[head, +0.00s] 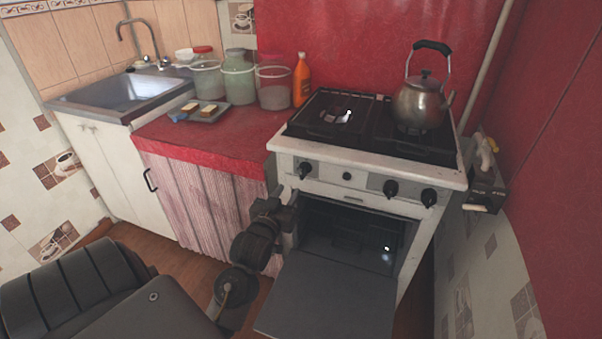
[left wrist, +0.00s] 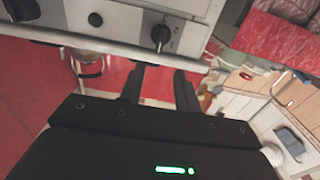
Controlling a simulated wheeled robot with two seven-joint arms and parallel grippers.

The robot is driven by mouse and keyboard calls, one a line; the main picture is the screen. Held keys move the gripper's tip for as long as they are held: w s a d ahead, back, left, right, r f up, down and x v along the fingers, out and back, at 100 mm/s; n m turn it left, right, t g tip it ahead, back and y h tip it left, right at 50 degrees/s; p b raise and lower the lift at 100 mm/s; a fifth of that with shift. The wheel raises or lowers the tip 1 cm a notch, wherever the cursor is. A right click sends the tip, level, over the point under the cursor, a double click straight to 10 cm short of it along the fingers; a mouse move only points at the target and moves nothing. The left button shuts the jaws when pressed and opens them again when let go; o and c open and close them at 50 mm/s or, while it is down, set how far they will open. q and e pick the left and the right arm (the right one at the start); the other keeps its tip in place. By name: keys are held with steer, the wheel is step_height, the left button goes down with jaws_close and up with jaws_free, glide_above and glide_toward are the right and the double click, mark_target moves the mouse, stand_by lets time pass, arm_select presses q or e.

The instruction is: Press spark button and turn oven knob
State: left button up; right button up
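The white stove's front panel carries a small round dark spark button (head: 346,176) between a left knob (head: 305,170) and two right knobs, a middle one (head: 390,188) and a far right one (head: 428,197). I cannot tell which is the oven knob. My left gripper (head: 288,200) is below the left knob, near the stove's left front edge. In the left wrist view, the gripper (left wrist: 160,72) has its fingers apart with nothing between them. A black knob (left wrist: 160,36) is just beyond the fingertips, apart from them, and the button (left wrist: 95,19) is beside it. My right gripper is out of view.
The oven door (head: 330,295) hangs open below the panel. A kettle (head: 420,103) stands on the right of the stovetop. A red-covered counter (head: 215,140) with jars, an orange bottle (head: 301,80) and a tray (head: 205,112) is at left, beside a sink (head: 130,92).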

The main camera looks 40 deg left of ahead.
mark_target(301, 172)
arm_select(q)
steer(key=x, duration=1)
steer(key=shift+w+a+f, duration=0.1)
steer(key=shift+w+a, duration=0.05)
steer(key=shift+w, duration=0.2)
steer(key=shift+c, duration=0.2)
jaws_close()
